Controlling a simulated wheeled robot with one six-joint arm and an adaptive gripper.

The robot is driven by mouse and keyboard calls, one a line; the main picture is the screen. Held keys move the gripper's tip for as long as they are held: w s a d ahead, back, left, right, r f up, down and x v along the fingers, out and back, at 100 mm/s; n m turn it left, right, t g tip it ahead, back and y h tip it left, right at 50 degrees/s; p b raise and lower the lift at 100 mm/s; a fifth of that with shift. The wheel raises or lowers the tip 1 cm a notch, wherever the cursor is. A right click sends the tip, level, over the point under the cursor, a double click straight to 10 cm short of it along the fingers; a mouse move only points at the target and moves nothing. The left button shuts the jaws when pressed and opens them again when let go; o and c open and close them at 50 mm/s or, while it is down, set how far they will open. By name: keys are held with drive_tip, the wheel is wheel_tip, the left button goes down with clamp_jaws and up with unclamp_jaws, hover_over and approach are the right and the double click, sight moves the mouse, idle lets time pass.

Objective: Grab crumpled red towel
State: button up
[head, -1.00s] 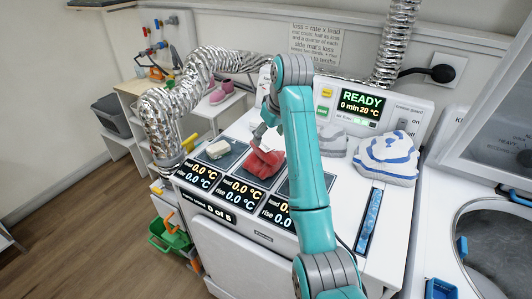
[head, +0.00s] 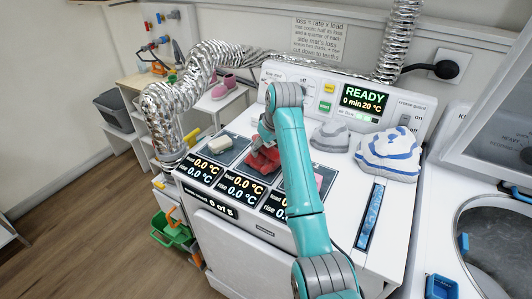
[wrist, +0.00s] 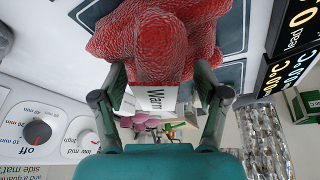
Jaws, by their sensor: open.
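The crumpled red towel (head: 264,160) lies on the middle dark mat on top of the white machine. In the wrist view the towel (wrist: 150,40) fills the top centre, with a fold reaching down between my fingers. My gripper (wrist: 160,80) is open, one finger on each side of that fold. In the head view my gripper (head: 264,136) is low over the towel, partly hidden by my arm. I cannot tell whether the fingers touch the towel. A white tag reading "Warm" (wrist: 155,99) shows between the fingers.
A pale block (head: 218,144) sits on the left mat, and a pink item (head: 318,181) shows on the right mat, partly behind my arm. A grey lump (head: 330,136) and a blue-and-white cloth (head: 390,153) lie to the right. A silver duct (head: 165,105) stands at the left.

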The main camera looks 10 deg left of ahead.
clamp_jaws()
drive_tip(key=shift+r, duration=0.2)
